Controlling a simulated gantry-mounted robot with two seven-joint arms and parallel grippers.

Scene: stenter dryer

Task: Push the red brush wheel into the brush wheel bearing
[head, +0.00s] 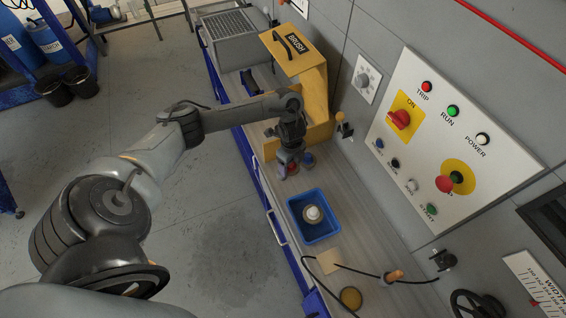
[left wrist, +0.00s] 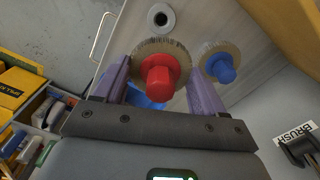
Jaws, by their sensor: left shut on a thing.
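The red brush wheel (left wrist: 162,82) has a red hub on a bristled disc and sits between the two fingers of my left gripper (left wrist: 158,75). In the head view my left gripper (head: 289,156) is low over the bench by the yellow housing, shut on the red wheel, whose red part (head: 293,169) partly shows. A blue brush wheel (left wrist: 222,68) is close beside it; it also shows in the head view (head: 308,159). A pale ring with a dark centre (left wrist: 161,18) lies beyond the red wheel; I cannot tell whether it is the bearing. My right gripper is out of view.
A blue tray (head: 293,207) with a white round part (head: 313,214) stands on the bench. The yellow BRUSH housing (head: 315,92) rises behind the gripper. A control panel (head: 440,135) is on the wall. A cable and a brass-coloured disc (head: 350,298) lie nearer.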

